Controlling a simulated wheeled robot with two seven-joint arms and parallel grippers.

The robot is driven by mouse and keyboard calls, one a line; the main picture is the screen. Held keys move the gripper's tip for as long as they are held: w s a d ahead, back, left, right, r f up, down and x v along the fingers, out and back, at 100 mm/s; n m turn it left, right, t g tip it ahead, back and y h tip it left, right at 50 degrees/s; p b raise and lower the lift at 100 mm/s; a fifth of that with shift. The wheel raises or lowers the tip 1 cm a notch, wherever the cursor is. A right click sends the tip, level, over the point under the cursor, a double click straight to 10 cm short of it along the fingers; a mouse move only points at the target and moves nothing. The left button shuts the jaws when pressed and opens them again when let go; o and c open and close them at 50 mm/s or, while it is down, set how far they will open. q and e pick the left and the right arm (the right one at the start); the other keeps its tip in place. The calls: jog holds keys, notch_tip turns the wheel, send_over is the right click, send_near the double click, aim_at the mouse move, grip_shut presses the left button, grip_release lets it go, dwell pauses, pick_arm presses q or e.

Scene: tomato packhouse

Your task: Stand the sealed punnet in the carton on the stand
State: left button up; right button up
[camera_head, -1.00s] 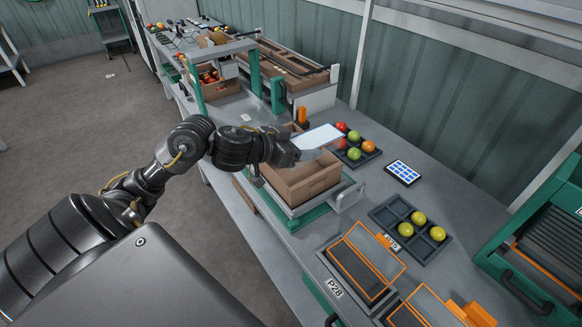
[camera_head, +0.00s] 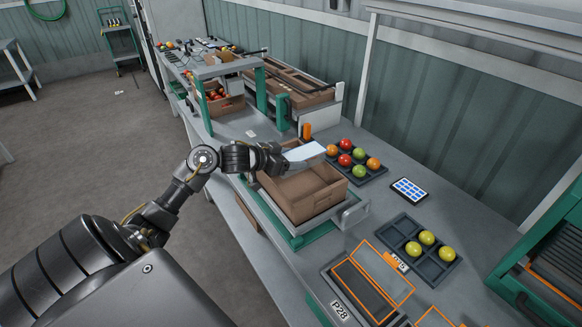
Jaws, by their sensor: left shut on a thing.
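My left gripper (camera_head: 283,160) is shut on the sealed punnet (camera_head: 305,152), which shows as a pale, flat, slightly tilted top. The punnet's lower part is mostly hidden by the gripper and the carton's far side. The brown open carton (camera_head: 318,203) sits on the stand (camera_head: 303,240), which has a pale top and green sides. The gripper and punnet are over the carton's far left part in the picture. I cannot tell how far the punnet is above the carton's floor. The visible part of the carton is empty. My right gripper is out of view.
A dark tray (camera_head: 377,176) of red, green and orange tomatoes lies close behind the carton. A tablet (camera_head: 409,190), another tray (camera_head: 442,272) with yellow-green tomatoes and an orange-framed unit (camera_head: 363,290) stand to the right.

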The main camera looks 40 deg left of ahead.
pick_arm(q)
notch_tip(320, 180, down, 3)
jog(key=shift+a+f+p, duration=0.1)
jog(key=shift+p, duration=0.2)
jog(key=shift+c, duration=1.2)
jog(key=shift+f, duration=0.25)
jog(key=shift+c, duration=0.6)
jog(key=o, duration=1.3)
jog(key=v, duration=1.2)
jog(key=shift+b, duration=0.35)
